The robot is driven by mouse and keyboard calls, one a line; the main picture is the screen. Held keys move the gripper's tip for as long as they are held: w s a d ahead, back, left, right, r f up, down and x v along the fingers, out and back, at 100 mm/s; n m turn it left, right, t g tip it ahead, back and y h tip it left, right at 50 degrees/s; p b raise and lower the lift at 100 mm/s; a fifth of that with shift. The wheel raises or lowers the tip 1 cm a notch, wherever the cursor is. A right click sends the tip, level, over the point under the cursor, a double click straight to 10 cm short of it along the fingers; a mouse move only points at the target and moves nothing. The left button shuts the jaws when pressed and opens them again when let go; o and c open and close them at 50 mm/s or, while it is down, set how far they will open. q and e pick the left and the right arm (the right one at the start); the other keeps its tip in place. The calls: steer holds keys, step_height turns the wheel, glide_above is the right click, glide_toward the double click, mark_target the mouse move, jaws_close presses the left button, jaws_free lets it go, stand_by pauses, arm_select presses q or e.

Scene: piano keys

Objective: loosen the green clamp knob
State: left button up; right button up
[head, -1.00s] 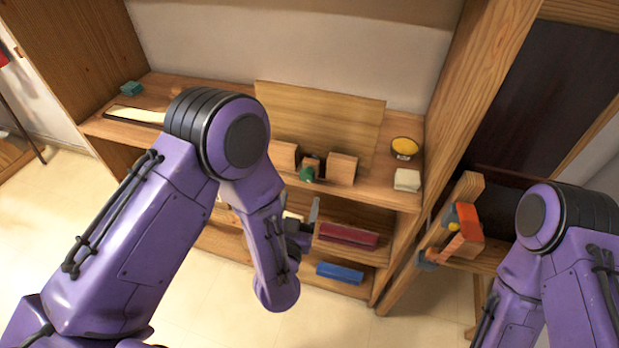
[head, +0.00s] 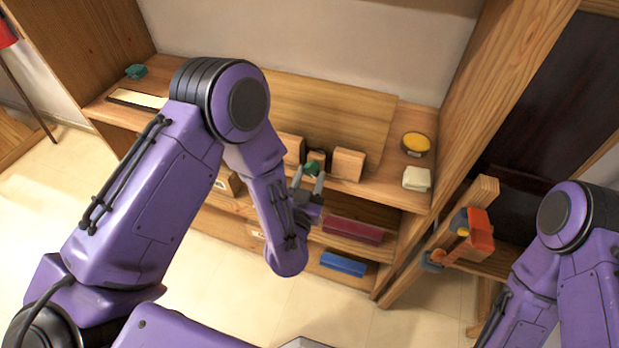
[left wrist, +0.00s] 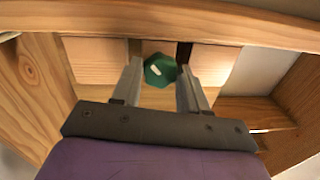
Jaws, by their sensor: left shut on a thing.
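The green clamp knob (head: 311,168) is at the front of a small wooden block between two larger wooden blocks (head: 348,164) on the shelf top. In the left wrist view the knob (left wrist: 159,71) is six-sided, with a pale mark on its face. My left gripper (head: 308,173) reaches up to it from the front. Its two fingers stand on either side of the knob and are shut on it; they also show in the left wrist view (left wrist: 160,76). My right arm shows at the lower right, but its gripper is out of view.
A wooden board (head: 330,112) leans behind the blocks. A yellow-topped round tin (head: 416,144) and a pale stack (head: 416,178) lie to the right. A red box (head: 353,230) and a blue box (head: 343,263) are below. An orange tool (head: 478,235) hangs at the right post.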

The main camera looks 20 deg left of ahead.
arm_select(q)
steer(key=n, duration=0.4)
steer(key=shift+n+b, duration=0.3)
steer(key=shift+n, duration=0.1)
steer(key=n, duration=0.3)
steer(key=shift+g+h+b, duration=0.3)
steer(key=shift+g+b, duration=0.05)
steer(key=shift+g, duration=0.05)
steer(key=n+b, duration=0.1)
steer(key=n, duration=0.2)
steer(key=shift+r+n, duration=0.1)
steer(key=shift+n, duration=0.3)
steer(key=n+b, duration=0.1)
steer(key=n, duration=0.2)
steer(key=shift+h, duration=0.4)
steer(key=n+h+b, duration=0.1)
steer(key=n+b, duration=0.2)
steer(key=n, duration=0.3)
steer(key=shift+a, duration=0.15)
steer(key=n+b, duration=0.2)
steer(key=n, duration=0.3)
steer(key=shift+r+h+b, duration=0.1)
steer(key=shift+h+b, duration=0.2)
steer(key=shift+b, duration=0.05)
steer(key=shift+n, duration=0.3)
